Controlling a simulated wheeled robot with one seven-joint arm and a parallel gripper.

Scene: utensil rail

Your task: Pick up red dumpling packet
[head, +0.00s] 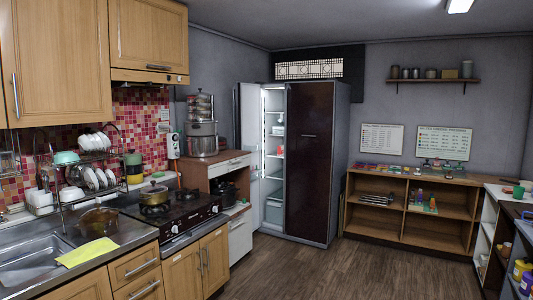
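A small red item (281,150) shows inside the tall dark refrigerator (310,162) at the back of the room. It is too small to tell whether it is the red dumpling packet. The left side of the refrigerator stands open, its pale door (249,145) swung out to the left, with lit white shelves inside. The right door is shut. My gripper is not in view.
A counter with a sink (30,262), dish rack and black stove (175,212) runs along the left. Low wooden shelves (385,222) stand at the back right, and a white shelf unit (485,240) at the right edge. The wooden floor (300,272) between is clear.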

